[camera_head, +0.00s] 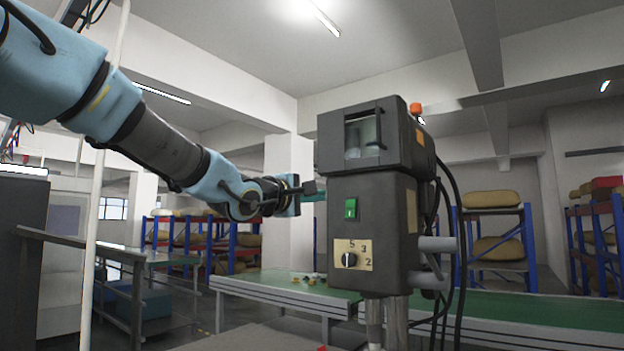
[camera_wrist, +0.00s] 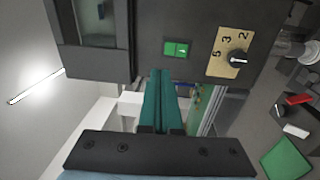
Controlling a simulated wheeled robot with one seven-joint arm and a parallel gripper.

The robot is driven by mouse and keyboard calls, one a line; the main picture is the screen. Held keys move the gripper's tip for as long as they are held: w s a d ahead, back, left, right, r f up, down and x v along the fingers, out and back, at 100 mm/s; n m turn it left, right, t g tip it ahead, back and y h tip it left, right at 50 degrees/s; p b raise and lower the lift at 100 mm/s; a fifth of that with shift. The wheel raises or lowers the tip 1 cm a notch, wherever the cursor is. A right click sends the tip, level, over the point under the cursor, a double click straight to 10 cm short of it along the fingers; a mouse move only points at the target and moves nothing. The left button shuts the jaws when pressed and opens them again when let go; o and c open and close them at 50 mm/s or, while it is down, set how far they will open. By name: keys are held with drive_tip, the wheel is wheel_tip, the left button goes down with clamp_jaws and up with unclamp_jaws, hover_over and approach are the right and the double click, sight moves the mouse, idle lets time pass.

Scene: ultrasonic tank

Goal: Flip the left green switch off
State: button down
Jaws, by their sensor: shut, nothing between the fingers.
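A single green switch (camera_head: 351,209) sits on the front of a dark grey machine (camera_head: 375,190), above a knob dial. In the wrist view the green switch (camera_wrist: 176,48) shows just beyond my fingertips. Whether it is on or off is too small to tell. My gripper (camera_head: 320,195) is at the machine's left edge, left of the switch and at about its height. In the wrist view my gripper (camera_wrist: 161,74) has its green fingers shut together, with nothing between them. Contact with the switch is not visible.
A black knob (camera_head: 349,260) on a yellow numbered plate sits below the switch. A windowed upper housing (camera_head: 362,138) juts above it. Green-topped tables (camera_head: 275,287) stand behind the machine, and cables hang at its right. The space in front of the panel looks clear.

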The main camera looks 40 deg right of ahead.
drive_tip(key=shift+s+a+r+p, duration=0.15)
drive_tip(key=shift+a+r+p, duration=0.2)
drive_tip(key=shift+a+p, duration=0.4)
drive_tip(key=w+a+f+t+y, duration=0.2)
drive_tip(key=w+a+f+y, duration=0.5)
drive_tip(key=a+f, duration=0.5)
drive_tip(key=w+a+f+t+y, duration=0.2)
drive_tip(key=w+a+f+y, duration=0.3)
drive_tip(key=w+a+f, duration=0.55)
drive_tip(key=s+a+f+m+g+y, duration=0.1)
drive_tip(key=s+a+f+y, duration=0.15)
drive_tip(key=a+f, duration=0.45)
drive_tip(key=s+a+f+m+g+y, duration=0.1)
drive_tip(key=s+a+f+g+y, duration=0.15)
drive_tip(key=a+f, duration=0.45)
drive_tip(key=s+a+f+m+g+y, duration=0.1)
drive_tip(key=s+a+f+g, duration=0.3)
drive_tip(key=s+a, duration=0.8)
drive_tip(key=shift+s+a+f+m, duration=0.2)
drive_tip(key=shift+a+f+m, duration=0.45)
drive_tip(key=shift+a, duration=0.45)
